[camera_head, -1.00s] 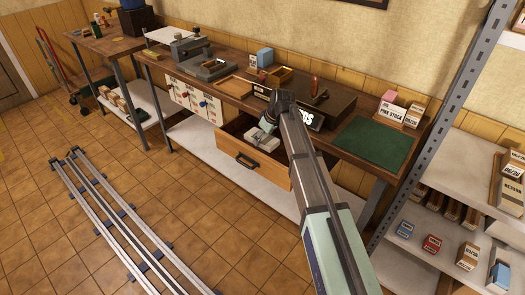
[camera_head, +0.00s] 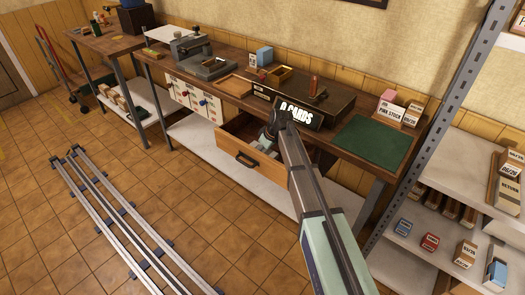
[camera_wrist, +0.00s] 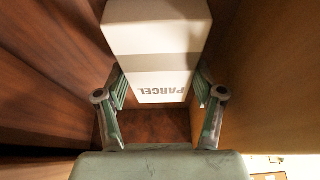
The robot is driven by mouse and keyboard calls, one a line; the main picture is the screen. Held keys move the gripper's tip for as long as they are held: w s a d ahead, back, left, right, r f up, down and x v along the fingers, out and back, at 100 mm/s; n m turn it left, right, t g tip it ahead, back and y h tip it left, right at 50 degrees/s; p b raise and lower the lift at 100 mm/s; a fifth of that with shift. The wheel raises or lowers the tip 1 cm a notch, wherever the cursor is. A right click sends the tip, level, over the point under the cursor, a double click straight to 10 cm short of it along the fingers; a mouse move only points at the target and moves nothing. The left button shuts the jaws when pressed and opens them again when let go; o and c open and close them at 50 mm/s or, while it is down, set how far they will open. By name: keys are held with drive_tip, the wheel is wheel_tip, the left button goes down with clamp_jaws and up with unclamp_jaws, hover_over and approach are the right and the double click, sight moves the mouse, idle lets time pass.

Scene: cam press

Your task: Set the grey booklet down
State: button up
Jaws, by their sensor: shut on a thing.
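My gripper (camera_wrist: 160,92) is shut on a pale grey-white, block-like piece marked PARCEL (camera_wrist: 155,40), seen in the wrist view. It has a greyer band across it and is the only thing seen that could be the grey booklet. One finger is on each side of it. In the head view my gripper's fingers are hidden in the open wooden drawer (camera_head: 236,148), behind my wrist. The wrist view shows the drawer's dark brown floor (camera_wrist: 150,126) below the piece. I cannot tell whether the piece touches the floor.
Wooden walls stand close at the left (camera_wrist: 45,85) and right (camera_wrist: 258,75) in the wrist view. On the bench above the drawer are a dark case marked CARDS (camera_head: 318,110), a wooden tray (camera_head: 237,88) and a green mat (camera_head: 372,143).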

drive_tip(key=shift+f, duration=0.15)
drive_tip(key=o, duration=1)
drive_tip(key=shift+r, duration=0.25)
drive_tip(key=b+v, duration=0.1)
drive_tip(key=v, duration=1.1)
